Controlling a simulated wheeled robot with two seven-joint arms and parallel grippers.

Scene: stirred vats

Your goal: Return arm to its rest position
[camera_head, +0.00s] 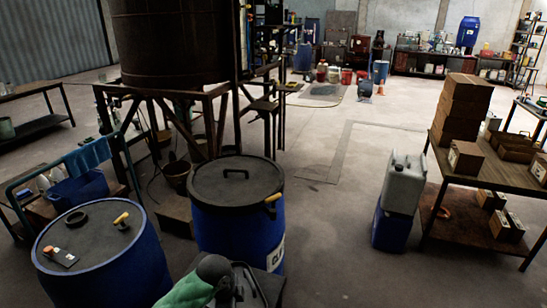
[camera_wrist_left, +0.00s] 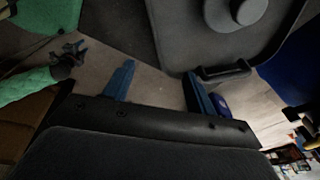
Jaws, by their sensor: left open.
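My left arm shows at the bottom of the head view as a green link (camera_head: 192,290) with a dark joint. Its fingertips cannot be made out there. In the left wrist view my left gripper (camera_wrist_left: 157,84) has two blue fingers set wide apart, with nothing between them. Grey floor shows beyond the fingers.
A blue drum with a dark lid (camera_head: 238,182) stands just beyond the arm. Another blue drum (camera_head: 95,260) stands at the lower left. A grey jerrycan (camera_head: 404,183) rests on a blue container (camera_head: 391,229). A table with boxes (camera_head: 495,172) is at right. Middle floor is clear.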

